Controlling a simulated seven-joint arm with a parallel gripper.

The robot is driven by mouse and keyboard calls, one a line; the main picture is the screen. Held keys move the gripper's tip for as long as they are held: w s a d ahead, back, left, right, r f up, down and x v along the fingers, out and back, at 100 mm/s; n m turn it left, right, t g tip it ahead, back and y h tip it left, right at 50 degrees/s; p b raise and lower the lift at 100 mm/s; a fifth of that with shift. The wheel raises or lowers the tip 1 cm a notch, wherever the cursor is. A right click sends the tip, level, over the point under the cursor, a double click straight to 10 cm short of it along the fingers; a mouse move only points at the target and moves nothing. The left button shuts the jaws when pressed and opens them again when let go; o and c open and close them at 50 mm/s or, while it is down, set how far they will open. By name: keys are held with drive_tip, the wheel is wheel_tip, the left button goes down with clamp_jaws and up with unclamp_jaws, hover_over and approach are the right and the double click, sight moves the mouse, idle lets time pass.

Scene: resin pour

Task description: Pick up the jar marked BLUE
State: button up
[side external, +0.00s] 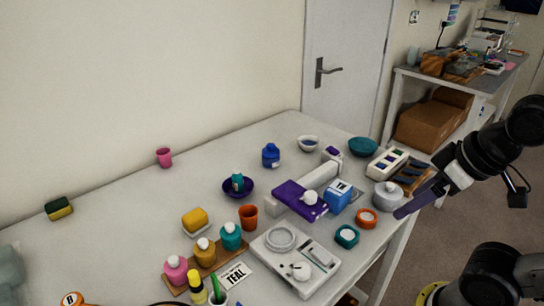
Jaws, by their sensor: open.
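A dark blue jar or bottle (271,156) with a blue cap and a small pale label stands on the table at the back. Its lettering is too small to read. My gripper (408,209) points down and left at the table's right edge, well to the right of and nearer than the blue jar. Its long dark purple fingers overlap in this view. It is open and apart from the jar, with nothing seen between the fingers.
Bottles on a wooden rack (203,267) and a scale (302,275) stand nearer. The back-left tabletop is mostly clear.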

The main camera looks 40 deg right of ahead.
drive_tip(key=shift+o, duration=0.9)
drive_tip(key=w+d+r+m+t, duration=0.1)
drive_tip(key=w+r, duration=0.6)
drive_tip(key=w, duration=0.3)
drive_tip(key=w+d+r+m, duration=0.1)
drive_tip(key=w+r, duration=0.5)
drive_tip(key=w, duration=0.3)
drive_tip(key=g+h, duration=0.1)
hover_over(272, 146)
drive_tip(key=s+a, duration=0.2)
drive_tip(key=s, duration=0.4)
wheel_tip(272, 146, down, 8)
drive_tip(key=f, duration=0.1)
drive_tip(key=shift+m+g, duration=0.4)
drive_tip(key=shift+g, duration=0.3)
drive_tip(key=x, duration=1.3)
drive_tip(key=shift+d+f, duration=0.3)
drive_tip(key=shift+f, duration=0.1)
drive_tip(key=shift+x, duration=3.15)
drive_tip(key=shift+r, duration=0.1)
drive_tip(key=c, duration=1.6)
